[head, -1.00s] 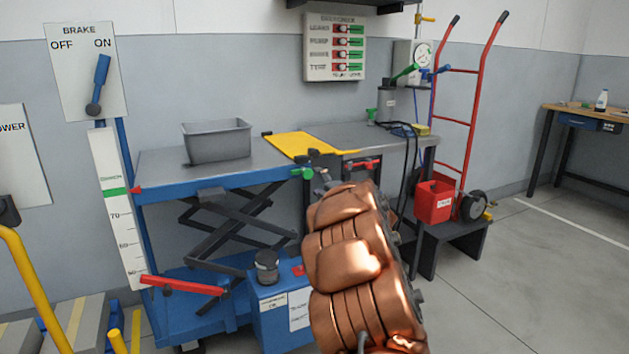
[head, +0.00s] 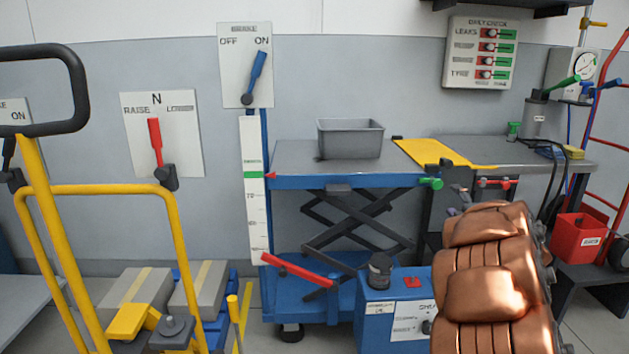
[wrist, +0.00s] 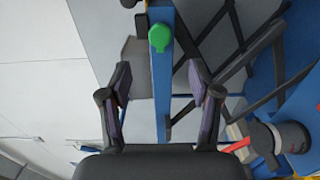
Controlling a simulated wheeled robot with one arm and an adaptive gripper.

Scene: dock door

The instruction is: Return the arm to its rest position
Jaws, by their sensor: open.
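My gripper (wrist: 160,92) shows in the wrist view with its two dark fingers spread apart and nothing between them. Beyond the fingers in that view are the blue edge of the lift table (wrist: 161,75) and a green knob (wrist: 159,38). In the head view my copper-coloured arm is at the lower right, in front of the lift table (head: 290,155). The gripper itself cannot be made out clearly in the head view.
A grey bin (head: 350,140) stands on the lift table, with a yellow plate (head: 435,152) at its right. A blue pump unit (head: 385,315) is below. A yellow-framed cart (head: 110,190) stands at the left.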

